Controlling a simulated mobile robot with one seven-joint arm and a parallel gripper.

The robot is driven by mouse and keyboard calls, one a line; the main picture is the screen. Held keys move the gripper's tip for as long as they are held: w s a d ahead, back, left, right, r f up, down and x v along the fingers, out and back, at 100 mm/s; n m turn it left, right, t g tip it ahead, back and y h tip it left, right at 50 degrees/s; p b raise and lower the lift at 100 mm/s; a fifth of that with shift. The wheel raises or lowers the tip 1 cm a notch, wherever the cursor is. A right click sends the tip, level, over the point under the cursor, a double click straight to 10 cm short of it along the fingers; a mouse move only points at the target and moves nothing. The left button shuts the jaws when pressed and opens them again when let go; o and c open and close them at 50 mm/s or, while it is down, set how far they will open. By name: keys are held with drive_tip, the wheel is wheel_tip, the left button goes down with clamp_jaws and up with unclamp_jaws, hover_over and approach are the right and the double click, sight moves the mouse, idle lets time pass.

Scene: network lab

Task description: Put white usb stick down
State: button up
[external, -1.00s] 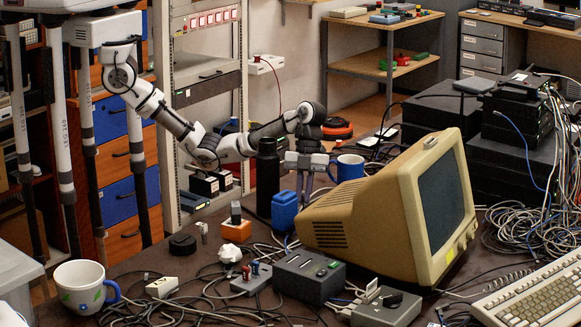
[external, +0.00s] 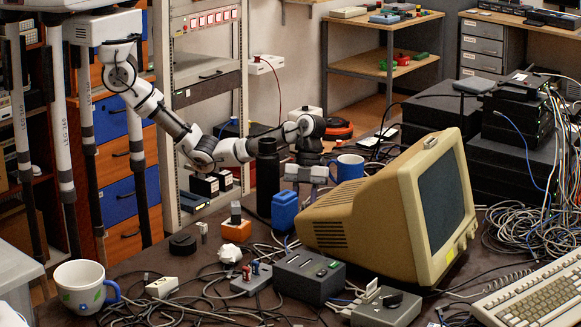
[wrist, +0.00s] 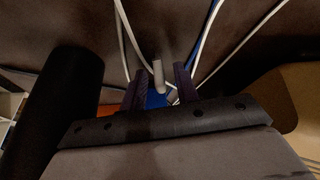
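My gripper (external: 311,192) points down behind the blue container (external: 285,211) and left of the beige monitor; its tips are partly hidden. In the wrist view its two dark fingers (wrist: 160,85) stand apart. A slim pale stick (wrist: 158,75), likely the white usb stick, shows between them. Dark and blue gaps show on both sides of it, so I see no contact with either finger. I cannot tell what supports it. It is not visible at the gripper in the external view.
A black bottle (external: 268,178) stands close left of my gripper. The beige monitor (external: 340,222) is close on the right, and a blue mug (external: 349,168) stands behind. An orange block (external: 236,231) and a grey box (external: 308,277) are nearer the front. Cables cover much of the table.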

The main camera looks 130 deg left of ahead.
drive_tip(key=v, duration=1.2)
drive_tip(key=shift+r, duration=0.2)
